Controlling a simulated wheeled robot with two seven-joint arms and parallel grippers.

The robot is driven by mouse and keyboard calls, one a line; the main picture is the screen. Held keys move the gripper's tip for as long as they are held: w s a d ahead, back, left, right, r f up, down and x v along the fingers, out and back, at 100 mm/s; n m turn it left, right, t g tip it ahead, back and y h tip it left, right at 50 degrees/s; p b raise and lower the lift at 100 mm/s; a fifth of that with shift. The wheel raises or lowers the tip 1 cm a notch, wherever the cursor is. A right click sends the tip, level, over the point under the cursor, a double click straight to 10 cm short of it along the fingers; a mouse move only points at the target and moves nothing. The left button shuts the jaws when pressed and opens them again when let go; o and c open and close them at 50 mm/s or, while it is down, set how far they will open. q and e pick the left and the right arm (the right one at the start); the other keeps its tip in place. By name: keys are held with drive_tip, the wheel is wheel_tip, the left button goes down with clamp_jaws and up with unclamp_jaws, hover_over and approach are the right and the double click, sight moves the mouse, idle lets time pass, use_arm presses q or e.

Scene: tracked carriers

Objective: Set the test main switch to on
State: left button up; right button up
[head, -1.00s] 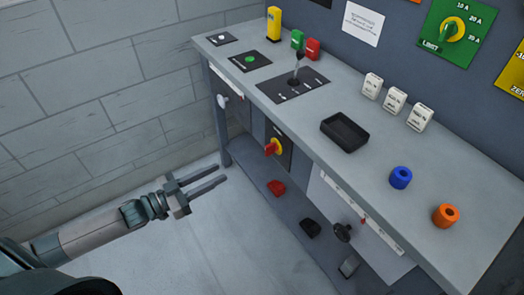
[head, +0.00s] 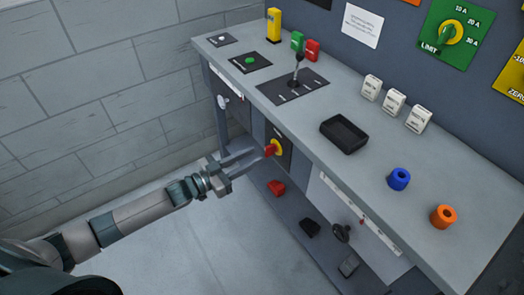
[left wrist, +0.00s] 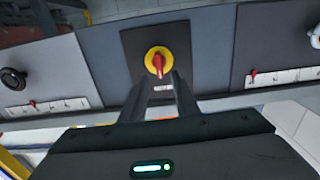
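The main switch (head: 273,149) is a red handle on a yellow disc, set on a dark plate on the bench's front face. In the left wrist view the switch (left wrist: 157,61) shows nearly head-on, its red handle pointing roughly down. A small label under it is too small to read. My left gripper (head: 258,156) is open and empty. Its two fingers point at the switch, with the tips close in front of it. In the left wrist view the gripper (left wrist: 165,82) has its fingertips just below the disc; I cannot tell whether they touch the handle. My right gripper is not in view.
The bench top (head: 300,118) overhangs the switch. It bears a lever plate (head: 287,93), a black tray (head: 344,134), a blue cylinder (head: 399,179) and an orange one (head: 443,216). A black knob (head: 341,233) sticks out right of the switch. The floor at left is clear.

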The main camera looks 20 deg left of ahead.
sight(270, 150)
use_arm(q)
drive_tip(key=x, duration=0.4)
drive_tip(key=shift+w+d, duration=0.2)
drive_tip(key=shift+c, duration=0.3)
drive_tip(key=c, duration=0.5)
clamp_jaws()
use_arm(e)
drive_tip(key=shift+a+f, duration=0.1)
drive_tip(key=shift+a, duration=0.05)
